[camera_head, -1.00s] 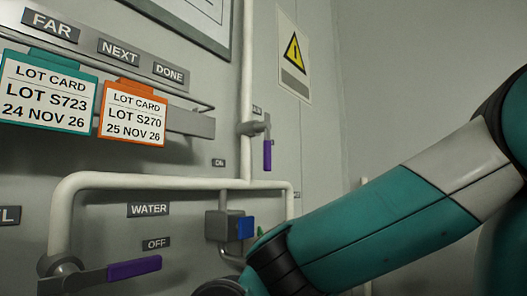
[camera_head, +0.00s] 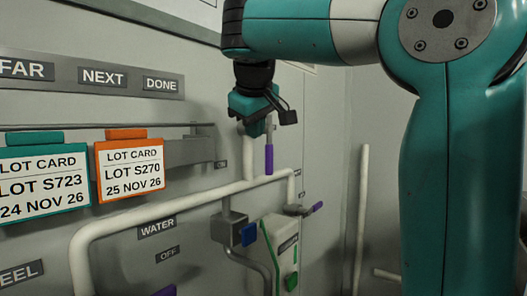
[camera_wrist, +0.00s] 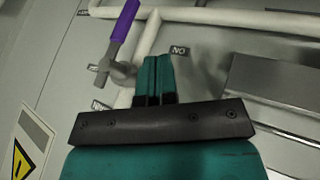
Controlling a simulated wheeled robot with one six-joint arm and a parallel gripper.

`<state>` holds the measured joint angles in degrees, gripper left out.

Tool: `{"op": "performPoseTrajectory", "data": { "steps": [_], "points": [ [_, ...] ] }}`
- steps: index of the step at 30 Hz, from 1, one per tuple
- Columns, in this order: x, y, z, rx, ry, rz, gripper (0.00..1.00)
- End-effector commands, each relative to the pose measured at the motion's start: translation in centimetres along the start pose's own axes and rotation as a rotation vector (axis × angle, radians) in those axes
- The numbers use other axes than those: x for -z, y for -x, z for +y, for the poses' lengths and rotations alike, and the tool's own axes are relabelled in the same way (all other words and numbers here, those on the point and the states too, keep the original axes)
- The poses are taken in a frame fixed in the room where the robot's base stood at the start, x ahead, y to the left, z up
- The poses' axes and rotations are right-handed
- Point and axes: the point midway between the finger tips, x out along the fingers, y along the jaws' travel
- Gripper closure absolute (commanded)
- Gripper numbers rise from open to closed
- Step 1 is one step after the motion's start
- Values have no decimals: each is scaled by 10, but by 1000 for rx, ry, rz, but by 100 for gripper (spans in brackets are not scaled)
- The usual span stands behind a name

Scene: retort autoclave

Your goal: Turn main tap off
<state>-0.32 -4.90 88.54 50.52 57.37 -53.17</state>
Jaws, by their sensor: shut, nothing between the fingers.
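A tap with a purple lever (camera_head: 269,158) sits on the upright white pipe behind my gripper. The lever hangs straight down, along the pipe. Its grey body is partly hidden by my gripper (camera_head: 256,128). In the wrist view the purple lever (camera_wrist: 124,22) and grey tap body (camera_wrist: 118,72) lie just left of my gripper (camera_wrist: 158,60). The fingers are together and empty, beside the tap; I cannot tell if they touch it. An ON label (camera_wrist: 180,51) is right of the fingertips. No readable label shows which tap is the main one.
Another purple lever (camera_head: 165,291) is at the bottom edge, below the WATER (camera_head: 156,227) and OFF labels. A third purple lever (camera_head: 317,207) is at the right pipe end. Lot cards (camera_head: 129,168) hang on a rail at left. A grey box (camera_head: 228,228) sits below the pipe.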

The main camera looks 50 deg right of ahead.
Motion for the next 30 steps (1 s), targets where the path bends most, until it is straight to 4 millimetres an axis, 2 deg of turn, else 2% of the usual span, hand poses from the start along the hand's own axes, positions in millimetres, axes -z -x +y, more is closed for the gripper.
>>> {"op": "performPoseTrajectory", "data": {
  "steps": [5, 8, 11, 22, 25, 30],
  "points": [
    [0, -2, -1, 0, 1, 0, 100],
    [-1, -10, -1, -1, 0, -2, 100],
    [-2, -25, -1, -1, -1, -4, 100],
    [0, -100, 0, 1, 0, -5, 100],
    [1, -105, 16, -1, -3, -3, 100],
    [1, -115, 31, 0, 0, -1, 100]
  ]
}}
